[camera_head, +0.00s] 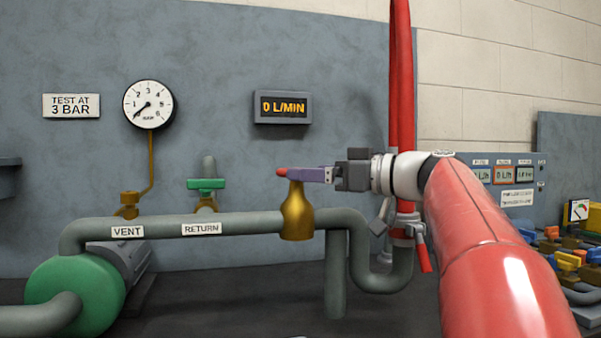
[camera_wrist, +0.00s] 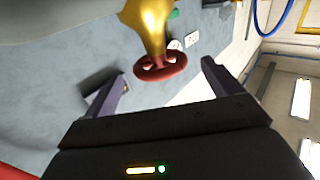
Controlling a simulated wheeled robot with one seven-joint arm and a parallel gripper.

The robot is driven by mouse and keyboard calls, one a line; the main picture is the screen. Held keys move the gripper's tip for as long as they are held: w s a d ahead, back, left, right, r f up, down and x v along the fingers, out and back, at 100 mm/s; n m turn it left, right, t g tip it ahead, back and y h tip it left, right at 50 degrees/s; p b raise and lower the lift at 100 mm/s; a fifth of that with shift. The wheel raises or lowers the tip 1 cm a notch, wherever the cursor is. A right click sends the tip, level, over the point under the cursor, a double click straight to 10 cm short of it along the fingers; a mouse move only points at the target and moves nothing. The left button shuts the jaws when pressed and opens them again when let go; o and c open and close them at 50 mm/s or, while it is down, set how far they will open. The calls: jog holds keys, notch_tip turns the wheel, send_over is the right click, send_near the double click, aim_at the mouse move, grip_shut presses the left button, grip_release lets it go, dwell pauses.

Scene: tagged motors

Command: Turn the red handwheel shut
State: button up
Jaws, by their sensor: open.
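The red handwheel (camera_wrist: 161,68) sits at the end of a brass valve body (camera_wrist: 150,25) in the wrist view. In the head view only a small red part of the handwheel (camera_head: 282,172) shows, on top of the brass valve (camera_head: 297,212) on the grey pipe. My gripper (camera_head: 300,174) reaches in from the right at wheel height, and its purple fingers hide most of the wheel. In the wrist view my gripper (camera_wrist: 163,82) is open, with one finger on each side of the wheel and a gap to both.
A green-handled valve (camera_head: 206,184) stands left on the same pipe (camera_head: 235,222). A pressure gauge (camera_head: 148,104) and a display reading 0 L/MIN (camera_head: 283,107) are on the wall. Red vertical pipes (camera_head: 401,80) rise behind my arm. A green pump (camera_head: 75,295) is lower left.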

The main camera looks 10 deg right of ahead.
jog(key=shift+x, duration=2.35)
jog(key=shift+c, duration=0.3)
jog(key=c, duration=0.9)
jog(key=shift+f+m+t+h+b, duration=0.15)
jog(key=shift+m+t+h+b, duration=0.15)
jog(key=shift+h+b, duration=0.15)
